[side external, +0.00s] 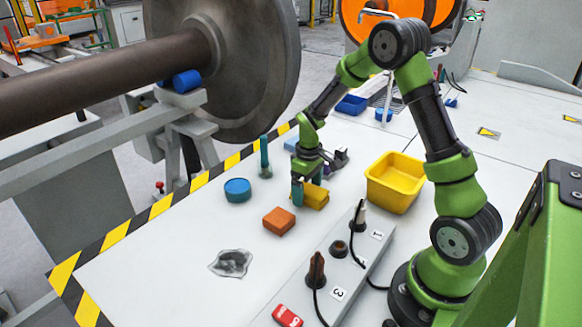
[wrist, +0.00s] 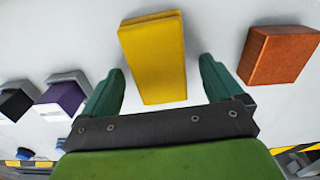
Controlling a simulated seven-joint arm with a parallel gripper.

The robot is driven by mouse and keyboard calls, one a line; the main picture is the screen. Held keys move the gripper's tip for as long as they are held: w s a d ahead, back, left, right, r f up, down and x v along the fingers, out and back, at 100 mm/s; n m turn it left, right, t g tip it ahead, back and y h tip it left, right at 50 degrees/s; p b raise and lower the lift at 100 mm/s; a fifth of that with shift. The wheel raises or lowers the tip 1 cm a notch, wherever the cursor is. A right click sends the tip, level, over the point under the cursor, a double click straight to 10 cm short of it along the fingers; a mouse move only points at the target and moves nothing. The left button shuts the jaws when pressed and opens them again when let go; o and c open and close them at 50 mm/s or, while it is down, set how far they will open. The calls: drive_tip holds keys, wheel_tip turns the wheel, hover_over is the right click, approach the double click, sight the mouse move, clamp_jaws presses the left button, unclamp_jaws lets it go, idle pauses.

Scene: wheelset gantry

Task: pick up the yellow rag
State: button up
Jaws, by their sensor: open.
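The yellow rag (side external: 317,198) looks like a flat folded block lying on the white table, below my gripper (side external: 308,187) in the side view. In the wrist view the yellow rag (wrist: 153,58) lies ahead of the palm, with its near end between the two teal fingers of my gripper (wrist: 160,72). The fingers are apart, with a gap on both sides of the rag. Nothing is held. In the side view the gripper hides part of the rag. I cannot tell exactly how high the fingertips are above the table.
An orange-brown block (side external: 279,221) lies close by, right of the rag in the wrist view (wrist: 278,55). A yellow bin (side external: 395,183), a blue round container (side external: 237,190), a grey crumpled cloth (side external: 231,263) and a numbered socket panel (side external: 350,245) surround it. A large wheel (side external: 245,70) stands behind.

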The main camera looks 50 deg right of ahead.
sight(306, 189)
drive_tip(key=shift+f, duration=0.2)
drive_tip(key=c, duration=1)
wheel_tip(306, 189, up, 10)
drive_tip(key=shift+r, duration=0.1)
drive_tip(key=shift+c, duration=0.3)
drive_tip(key=o, duration=0.5)
drive_tip(key=c, duration=0.4)
drive_tip(key=shift+a, duration=0.15)
drive_tip(key=a+n, duration=0.1)
drive_tip(key=a, duration=0.4)
drive_tip(key=a+n, duration=0.1)
drive_tip(key=a, duration=0.4)
drive_tip(key=w+a+n, duration=0.1)
drive_tip(key=a, duration=0.4)
drive_tip(key=shift+w+f, duration=0.1)
drive_tip(key=shift+f, duration=0.25)
drive_tip(key=shift+s+a+f+m, duration=0.3)
drive_tip(key=shift+s+a+m, duration=0.35)
drive_tip(key=shift+a, duration=1.5)
drive_tip(key=shift+s+a+f+m, duration=0.3)
drive_tip(key=shift+s+a, duration=0.5)
drive_tip(key=shift+a, duration=1.4)
drive_tip(key=shift+s+a+f+m, duration=0.25)
drive_tip(key=shift+s+a+m, duration=0.4)
drive_tip(key=shift+a, duration=1.5)
